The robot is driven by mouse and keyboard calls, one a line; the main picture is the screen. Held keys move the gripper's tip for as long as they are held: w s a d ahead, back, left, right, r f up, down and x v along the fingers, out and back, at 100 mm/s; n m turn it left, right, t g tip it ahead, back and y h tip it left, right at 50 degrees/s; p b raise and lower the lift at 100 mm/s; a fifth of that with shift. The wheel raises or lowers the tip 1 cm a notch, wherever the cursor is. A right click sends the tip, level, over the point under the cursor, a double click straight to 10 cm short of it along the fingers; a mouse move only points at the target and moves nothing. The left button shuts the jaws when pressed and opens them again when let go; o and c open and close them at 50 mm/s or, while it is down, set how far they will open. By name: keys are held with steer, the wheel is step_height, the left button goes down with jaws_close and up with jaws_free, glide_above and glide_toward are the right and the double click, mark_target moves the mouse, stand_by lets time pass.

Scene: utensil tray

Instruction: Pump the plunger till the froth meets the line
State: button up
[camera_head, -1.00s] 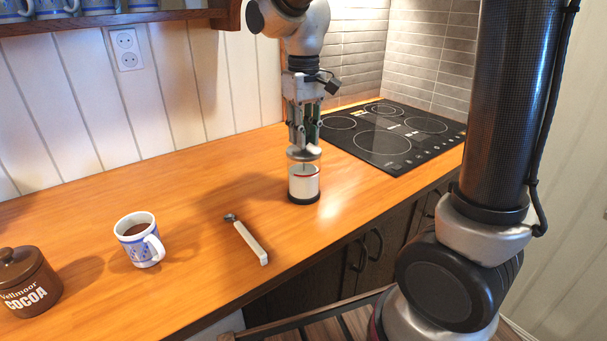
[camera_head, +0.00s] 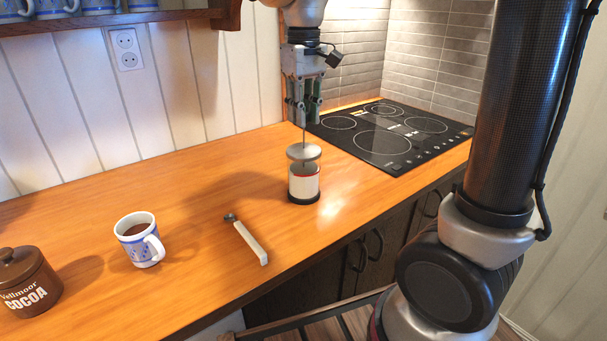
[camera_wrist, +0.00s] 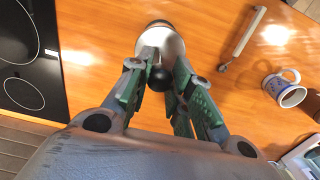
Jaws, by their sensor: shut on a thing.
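The frother jar (camera_head: 304,186) stands upright on the counter, pale-walled with a dark base and a red line near its top. Its round grey lid (camera_head: 303,152) shows above the rim, with a thin plunger rod (camera_head: 304,133) rising from it. My gripper (camera_head: 303,112) is above the lid, shut on the plunger's top. In the wrist view, the black plunger knob (camera_wrist: 159,76) sits between my fingers, over the pale lid (camera_wrist: 168,44). I cannot make out the froth level against the line.
A blue-patterned mug (camera_head: 140,240) of brown drink and a brown cocoa jar (camera_head: 26,282) stand at left. A white-handled utensil (camera_head: 247,241) lies on the counter between mug and frother. A black hob (camera_head: 385,135) is behind right. The counter's front edge is near the frother.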

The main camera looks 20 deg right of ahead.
mark_target(304, 148)
steer(key=shift+f, duration=2.55)
steer(key=o, duration=1.3)
steer(key=shift+c, duration=0.2)
steer(key=shift+r, duration=0.1)
steer(key=shift+r, duration=3.45)
